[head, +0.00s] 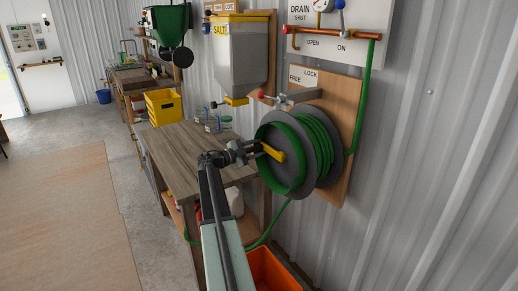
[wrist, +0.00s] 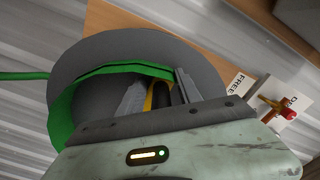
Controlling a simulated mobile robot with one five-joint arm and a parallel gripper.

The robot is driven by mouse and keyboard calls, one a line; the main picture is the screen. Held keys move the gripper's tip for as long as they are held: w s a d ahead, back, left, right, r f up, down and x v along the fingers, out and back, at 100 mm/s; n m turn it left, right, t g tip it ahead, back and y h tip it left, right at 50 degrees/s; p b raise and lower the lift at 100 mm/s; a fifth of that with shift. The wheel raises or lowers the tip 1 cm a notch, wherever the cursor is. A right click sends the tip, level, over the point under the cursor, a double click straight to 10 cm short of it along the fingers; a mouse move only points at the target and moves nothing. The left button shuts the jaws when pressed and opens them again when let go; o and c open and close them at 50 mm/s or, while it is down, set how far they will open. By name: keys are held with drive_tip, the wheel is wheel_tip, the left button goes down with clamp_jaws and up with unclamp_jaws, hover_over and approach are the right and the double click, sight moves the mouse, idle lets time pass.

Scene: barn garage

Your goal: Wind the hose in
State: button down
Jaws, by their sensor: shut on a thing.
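The hose reel (head: 318,152) has grey discs and is mounted on a wooden board on the right wall. Green hose (head: 314,140) is wound on it. A green length hangs below the reel and passes under the workbench. A yellow crank handle (head: 273,153) sticks out from the reel's near face. My gripper (head: 257,152) is at the near face, shut on the yellow handle. In the wrist view, the handle (wrist: 159,95) shows between the two fingers, in front of the grey disc (wrist: 140,50). The fingers partly hide the handle.
A lock lever with a red knob (head: 263,94) sits above the reel beside a FREE/LOCK label (head: 304,77). The wooden workbench (head: 185,150) stands left of the reel. An orange bin (head: 272,272) is below. The floor at left is clear.

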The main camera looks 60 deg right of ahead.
drive_tip(key=shift+s+a, duration=0.2)
drive_tip(key=shift+s, duration=0.05)
drive_tip(key=c, duration=1.3)
unclamp_jaws()
drive_tip(key=shift+o, duration=0.2)
drive_tip(key=shift+s+a+r, duration=0.1)
drive_tip(key=shift+a+r, duration=0.05)
drive_tip(key=v, duration=0.7)
drive_tip(key=shift+w+a, duration=0.25)
drive_tip(key=shift+a, duration=0.1)
